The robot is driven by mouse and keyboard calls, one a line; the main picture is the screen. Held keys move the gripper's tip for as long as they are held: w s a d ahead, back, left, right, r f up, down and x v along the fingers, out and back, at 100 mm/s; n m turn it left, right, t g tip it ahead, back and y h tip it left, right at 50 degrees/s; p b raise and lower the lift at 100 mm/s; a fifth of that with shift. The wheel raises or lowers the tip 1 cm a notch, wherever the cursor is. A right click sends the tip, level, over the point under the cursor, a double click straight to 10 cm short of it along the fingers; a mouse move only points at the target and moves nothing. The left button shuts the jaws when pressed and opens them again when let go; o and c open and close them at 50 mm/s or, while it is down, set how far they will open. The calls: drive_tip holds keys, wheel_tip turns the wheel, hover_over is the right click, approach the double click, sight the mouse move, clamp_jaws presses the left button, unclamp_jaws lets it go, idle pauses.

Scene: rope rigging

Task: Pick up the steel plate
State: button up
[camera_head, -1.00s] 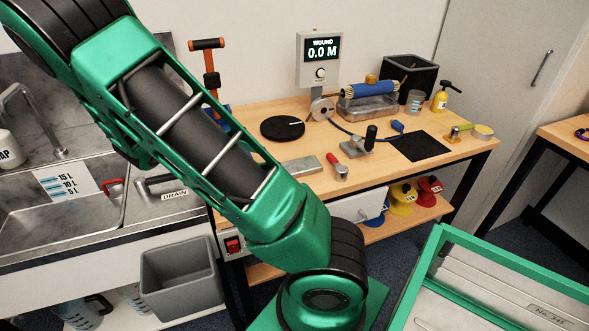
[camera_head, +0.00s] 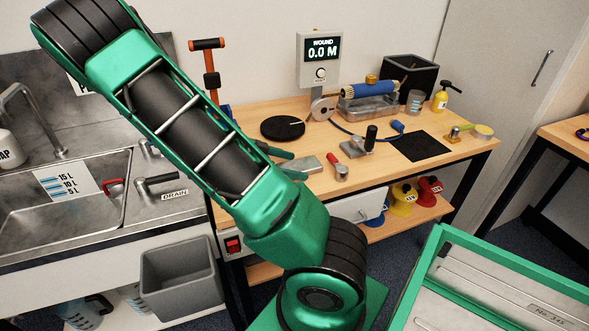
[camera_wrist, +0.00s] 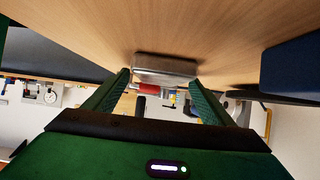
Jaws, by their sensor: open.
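The steel plate (camera_head: 308,165) is a flat grey slab lying on the wooden workbench near its front edge. In the wrist view the plate (camera_wrist: 165,66) shows its near end just ahead of and between the fingertips. My gripper (camera_head: 299,165) is open, its two green fingers reaching in from the left toward the plate. In the wrist view my gripper (camera_wrist: 160,76) has nothing held, with one finger to each side of the plate's line. I cannot tell whether a finger touches the plate. Part of the plate is hidden by the fingers in the head view.
A red-handled tool (camera_head: 337,167) lies close to the right of the plate. A black disc (camera_head: 282,127) is behind it, and a clamp with a black knob (camera_head: 368,140) stands further right. The sink (camera_head: 70,200) is at left.

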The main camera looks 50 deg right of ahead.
drive_tip(key=shift+d, duration=0.1)
drive_tip(key=c, duration=2)
drive_tip(key=shift+o, duration=0.2)
